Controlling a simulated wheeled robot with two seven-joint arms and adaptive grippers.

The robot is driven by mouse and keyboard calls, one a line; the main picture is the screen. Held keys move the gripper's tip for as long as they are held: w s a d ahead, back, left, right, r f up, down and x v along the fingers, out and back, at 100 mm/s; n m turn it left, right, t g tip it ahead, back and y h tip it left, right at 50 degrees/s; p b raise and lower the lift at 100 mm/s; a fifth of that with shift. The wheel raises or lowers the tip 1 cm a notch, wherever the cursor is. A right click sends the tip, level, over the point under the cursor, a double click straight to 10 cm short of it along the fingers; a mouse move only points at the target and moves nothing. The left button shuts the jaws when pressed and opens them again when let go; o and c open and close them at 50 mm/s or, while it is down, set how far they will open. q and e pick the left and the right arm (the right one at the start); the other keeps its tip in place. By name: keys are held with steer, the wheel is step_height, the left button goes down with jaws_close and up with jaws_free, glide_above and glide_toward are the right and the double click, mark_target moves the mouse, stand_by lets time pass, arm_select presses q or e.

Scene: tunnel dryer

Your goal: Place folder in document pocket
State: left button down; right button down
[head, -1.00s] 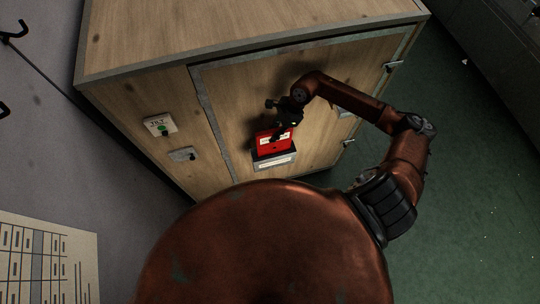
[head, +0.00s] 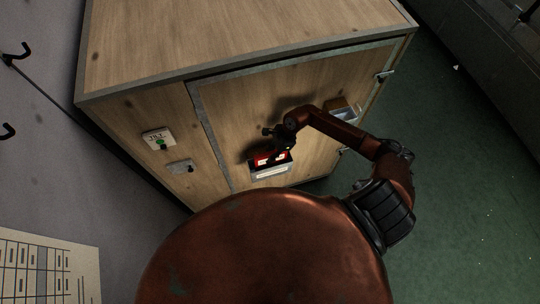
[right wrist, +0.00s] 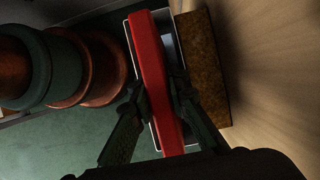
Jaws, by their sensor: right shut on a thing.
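The red folder (head: 268,159) with a white label is at the mouth of the grey document pocket (head: 271,173) on the cabinet door. Its lower part is hidden behind the pocket's front. My right gripper (head: 281,152) is shut on the folder from above. In the right wrist view, my right gripper's fingers (right wrist: 160,100) press both sides of the red folder (right wrist: 152,55), and a pale rim surrounds part of it. How deep the folder sits is hard to tell. My left gripper is not in view.
The pocket hangs on a wooden cabinet door (head: 235,115). A smaller brown and grey holder (head: 342,110) is on the door to the right. A switch box with a green button (head: 159,139) and a lock plate (head: 181,167) are to the left. Green floor (head: 460,190) lies right.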

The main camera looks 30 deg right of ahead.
steer(key=c, duration=2.3)
jaws_free()
steer(key=shift+f, duration=0.15)
steer(key=o, duration=0.5)
steer(key=shift+c, duration=0.2)
steer(key=b+v, duration=0.2)
steer(key=v, duration=1)
steer(key=shift+r, duration=0.2)
steer(key=shift+s+f, duration=0.1)
steer(key=shift+s, duration=0.05)
